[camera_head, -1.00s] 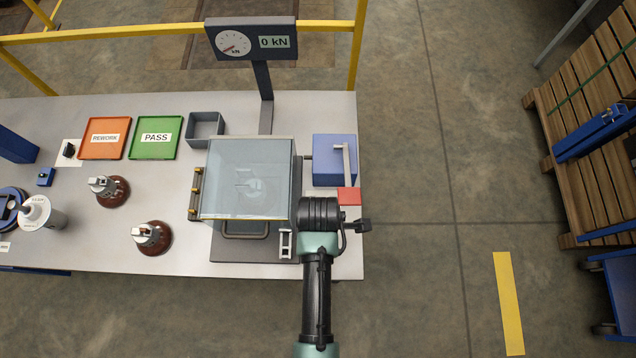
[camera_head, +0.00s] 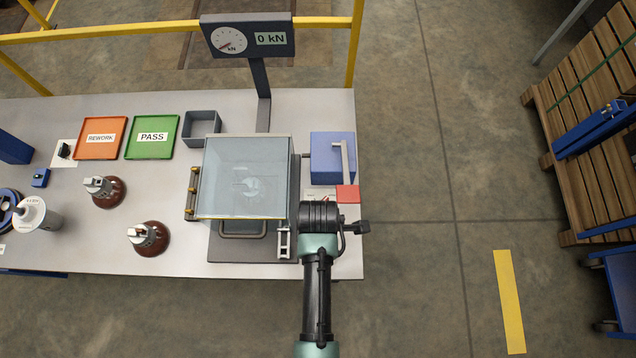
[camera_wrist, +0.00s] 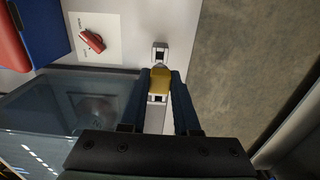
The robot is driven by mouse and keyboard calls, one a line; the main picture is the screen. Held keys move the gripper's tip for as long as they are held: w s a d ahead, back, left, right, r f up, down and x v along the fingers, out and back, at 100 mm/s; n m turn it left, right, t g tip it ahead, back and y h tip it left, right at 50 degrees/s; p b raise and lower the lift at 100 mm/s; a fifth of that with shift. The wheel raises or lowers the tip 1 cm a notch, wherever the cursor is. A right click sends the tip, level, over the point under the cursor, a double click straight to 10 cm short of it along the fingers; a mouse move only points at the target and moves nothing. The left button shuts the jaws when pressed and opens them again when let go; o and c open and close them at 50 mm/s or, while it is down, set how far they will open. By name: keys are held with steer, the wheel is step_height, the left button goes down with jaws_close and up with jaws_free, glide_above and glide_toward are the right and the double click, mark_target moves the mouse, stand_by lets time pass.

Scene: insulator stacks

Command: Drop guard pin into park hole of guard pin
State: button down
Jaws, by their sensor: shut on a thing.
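My gripper (camera_wrist: 161,98) is shut on a yellow block-like piece (camera_wrist: 160,80), which I take to be the guard pin's head. Its shaft is hidden. In the wrist view, a small silver fitting with a dark square opening (camera_wrist: 160,50) shows just beyond the yellow piece, and a similar silver part (camera_wrist: 158,98) shows between the fingers. I cannot tell which is the park hole, or whether the pin touches either. In the head view, my wrist covers the held piece; a silver bracket (camera_head: 284,243) stands to its left.
The clear guard box (camera_head: 245,180) stands left of my wrist. A blue box (camera_head: 332,155) with a red block (camera_head: 347,194) is behind it. The table's right edge is close, with open floor beyond.

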steer(key=shift+f+b, duration=0.85)
steer(key=shift+f, duration=0.7)
steer(key=shift+p, duration=0.7)
stand_by(0.4)
steer(key=shift+f+b, duration=1.55)
steer(key=shift+f, duration=0.45)
steer(key=c, duration=0.6)
jaws_free()
steer(key=shift+o, duration=0.2)
step_height(320, 180, up, 13)
